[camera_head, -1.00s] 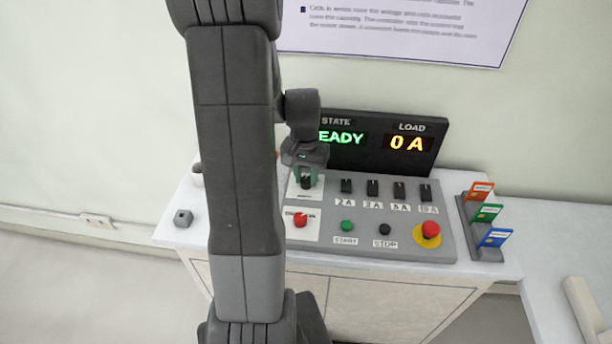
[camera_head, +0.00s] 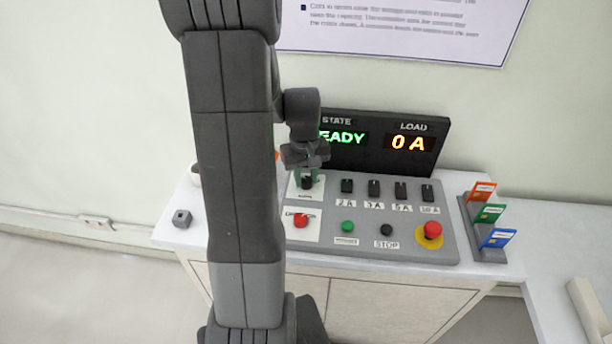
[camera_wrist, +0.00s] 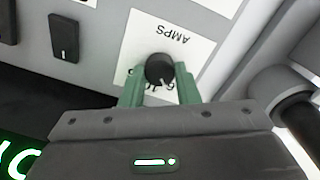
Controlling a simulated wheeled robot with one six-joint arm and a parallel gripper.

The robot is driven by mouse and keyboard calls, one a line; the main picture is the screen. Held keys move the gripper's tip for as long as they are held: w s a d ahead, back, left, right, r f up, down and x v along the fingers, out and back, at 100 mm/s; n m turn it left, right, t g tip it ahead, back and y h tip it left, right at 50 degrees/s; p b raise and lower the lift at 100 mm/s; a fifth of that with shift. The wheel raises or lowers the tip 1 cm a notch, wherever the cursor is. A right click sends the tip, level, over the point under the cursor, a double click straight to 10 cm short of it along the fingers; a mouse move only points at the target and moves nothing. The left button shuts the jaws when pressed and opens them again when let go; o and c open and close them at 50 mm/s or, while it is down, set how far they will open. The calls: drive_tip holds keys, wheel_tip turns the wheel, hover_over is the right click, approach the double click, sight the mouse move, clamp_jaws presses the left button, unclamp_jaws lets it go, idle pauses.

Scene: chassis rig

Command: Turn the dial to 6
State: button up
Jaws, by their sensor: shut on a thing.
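The dial (camera_wrist: 159,68) is a round black knob with a white pointer mark, on a white plate (camera_wrist: 190,35) lettered AMPS. In the wrist view the pointer faces down and slightly right; the numbers around it are mostly hidden by the knob and fingers, so I cannot read its setting. My gripper (camera_wrist: 160,85) has green fingers, one on each side of the knob, and is shut on it. In the head view the dial (camera_head: 307,182) sits at the panel's upper left, with my gripper (camera_head: 306,174) directly above and around it.
The grey panel (camera_head: 410,250) also carries several black switches (camera_head: 374,188), a red knob (camera_head: 301,221), a green START button (camera_head: 348,227), a black STOP button (camera_head: 386,230) and a red emergency button (camera_head: 432,230). The display (camera_head: 385,140) reads READY and 0 A. Coloured cards (camera_head: 489,213) stand right.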

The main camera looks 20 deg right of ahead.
sight(305, 180)
idle(0.5)
drive_tip(key=o, duration=1)
drive_tip(key=shift+c, duration=0.2)
drive_tip(key=shift+r, duration=0.1)
wheel_tip(305, 180, up, 14)
drive_tip(key=shift+a, duration=0.15)
drive_tip(key=shift+f, duration=0.25)
wheel_tip(305, 180, down, 14)
drive_tip(key=shift+r, duration=0.15)
drive_tip(key=shift+d+r, duration=0.15)
drive_tip(key=shift+d, duration=0.05)
